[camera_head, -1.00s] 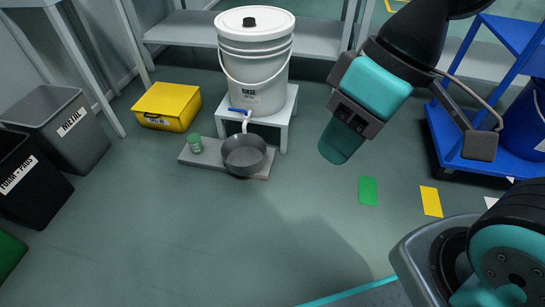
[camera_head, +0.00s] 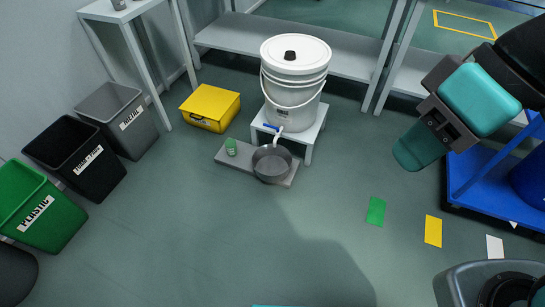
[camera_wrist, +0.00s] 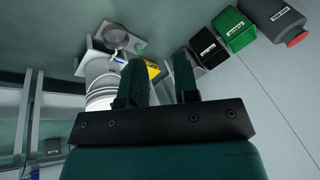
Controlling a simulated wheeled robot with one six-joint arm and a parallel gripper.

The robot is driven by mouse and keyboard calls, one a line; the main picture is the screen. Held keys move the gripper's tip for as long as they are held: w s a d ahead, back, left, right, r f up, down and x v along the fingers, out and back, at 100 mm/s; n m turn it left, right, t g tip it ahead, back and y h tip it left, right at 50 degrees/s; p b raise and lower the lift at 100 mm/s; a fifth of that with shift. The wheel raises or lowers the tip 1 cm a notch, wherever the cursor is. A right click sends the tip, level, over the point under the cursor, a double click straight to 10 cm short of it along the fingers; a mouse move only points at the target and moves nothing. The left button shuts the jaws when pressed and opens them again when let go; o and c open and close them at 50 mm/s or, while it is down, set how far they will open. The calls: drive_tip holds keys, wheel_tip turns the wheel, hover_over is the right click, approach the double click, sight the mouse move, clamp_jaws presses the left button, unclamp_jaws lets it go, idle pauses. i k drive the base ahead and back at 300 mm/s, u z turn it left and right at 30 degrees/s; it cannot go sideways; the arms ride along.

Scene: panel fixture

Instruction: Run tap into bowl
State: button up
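A white lidded bucket (camera_head: 292,95) stands on a small white stand. Its tap (camera_head: 272,128) has a blue handle and a pale spout over a grey bowl (camera_head: 271,164). The bowl rests on a grey slab under the spout. I cannot make out water in it. The wrist view also shows the bowl (camera_wrist: 116,36) and the blue tap handle (camera_wrist: 119,60) beyond my fingers. My gripper (camera_head: 413,152) is in the air to the right of the bucket, well apart from it. In the wrist view its two fingers are apart with nothing between them.
A green-capped jar (camera_head: 231,147) stands on the slab (camera_head: 226,161) left of the bowl. A yellow box (camera_head: 210,107) and several bins, including a green one (camera_head: 38,207), are at left. A blue cart (camera_head: 485,170) is at right.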

sight(266, 125)
drive_tip(key=u, duration=0.35)
drive_tip(key=k, duration=0.5)
drive_tip(key=u, duration=1.15)
drive_tip(key=i, duration=1.4)
drive_tip(key=z, duration=1.15)
drive_tip(key=i, duration=0.4)
drive_tip(key=z, duration=0.4)
